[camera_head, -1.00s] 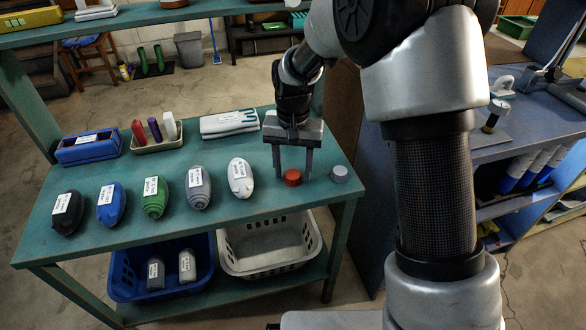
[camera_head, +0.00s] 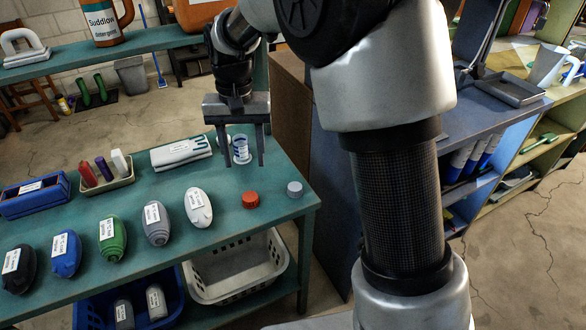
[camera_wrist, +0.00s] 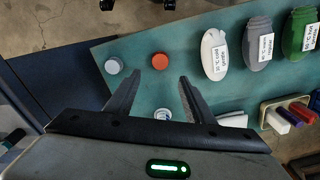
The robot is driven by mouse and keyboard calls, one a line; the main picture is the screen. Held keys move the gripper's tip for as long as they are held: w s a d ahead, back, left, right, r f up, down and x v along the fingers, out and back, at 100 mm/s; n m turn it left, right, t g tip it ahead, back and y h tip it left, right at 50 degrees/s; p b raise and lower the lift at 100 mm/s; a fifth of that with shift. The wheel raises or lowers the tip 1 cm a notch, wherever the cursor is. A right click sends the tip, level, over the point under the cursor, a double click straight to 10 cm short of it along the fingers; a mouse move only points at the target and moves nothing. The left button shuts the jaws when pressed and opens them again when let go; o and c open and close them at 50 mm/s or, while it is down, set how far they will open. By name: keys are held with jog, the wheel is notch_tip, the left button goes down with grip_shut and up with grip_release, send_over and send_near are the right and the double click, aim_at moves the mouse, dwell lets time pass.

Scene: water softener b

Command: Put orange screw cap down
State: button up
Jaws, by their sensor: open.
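The orange screw cap (camera_head: 250,200) rests on the green table near its front right part, between a white bottle (camera_head: 198,207) and a grey cap (camera_head: 294,189). It also shows in the wrist view (camera_wrist: 160,61), beyond the fingertips and apart from them. My gripper (camera_head: 241,163) is open and empty above the table, behind the orange cap in the head view. A small white and blue cup-like item (camera_head: 241,149) stands on the table behind the fingers.
Baskets (camera_head: 235,267) sit on the shelf below. A blue workbench (camera_head: 490,118) is at right.

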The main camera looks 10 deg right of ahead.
jog(key=s+d+r+t, duration=0.3)
jog(key=s+d+r, duration=0.6)
jog(key=s+r, duration=0.2)
jog(key=s+d+n+t, duration=0.1)
jog(key=s+d, duration=0.4)
jog(key=s, duration=0.7)
jog(key=shift+d+f+n+t, duration=0.15)
jog(key=shift+n+t, duration=0.15)
jog(key=shift+t, duration=0.5)
